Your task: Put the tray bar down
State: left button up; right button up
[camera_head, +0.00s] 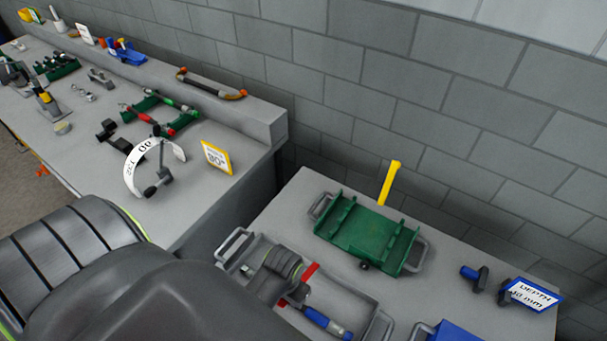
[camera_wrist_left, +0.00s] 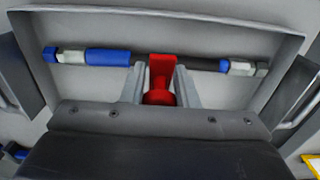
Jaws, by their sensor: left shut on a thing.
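The bar (camera_wrist_left: 108,56) has blue sections and metal nuts on both ends and a red grip piece (camera_wrist_left: 162,75) at its middle. My left gripper (camera_wrist_left: 160,88) is shut on the red piece. In the wrist view the bar lies level across the grey tray (camera_wrist_left: 200,22), within its walls. In the head view the gripper is over the grey tray (camera_head: 355,287), and a blue end of the bar (camera_head: 325,322) shows inside it. I cannot tell whether the bar touches the tray floor. My right gripper is not in view.
A green tray (camera_head: 365,235) stands behind the grey one, with a yellow handle (camera_head: 389,182) beyond. A blue-framed depth sign (camera_head: 532,294) and a blue tray (camera_head: 452,332) are to the right. A cluttered grey bench (camera_head: 225,125) is at the left, before a block wall.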

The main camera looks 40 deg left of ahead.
pick_arm(q)
jog(key=shift+s+f+b, duration=0.3)
jog(key=shift+s+f, duration=0.2)
jog(key=shift+f, duration=0.55)
jog(key=shift+s+f+b, duration=0.35)
jog(key=shift+s+f, duration=0.15)
jog(key=shift+f, duration=0.6)
jog(key=shift+s+f+b, duration=0.3)
jog(key=shift+s+f, duration=0.2)
jog(key=shift+f, duration=0.55)
jog(key=o, duration=0.8)
jog(key=shift+r, duration=0.1)
notch_tip(320, 180, up, 16)
jog(key=shift+f, duration=0.1)
jog(key=shift+r, duration=0.75)
jog(key=shift+s, duration=0.1)
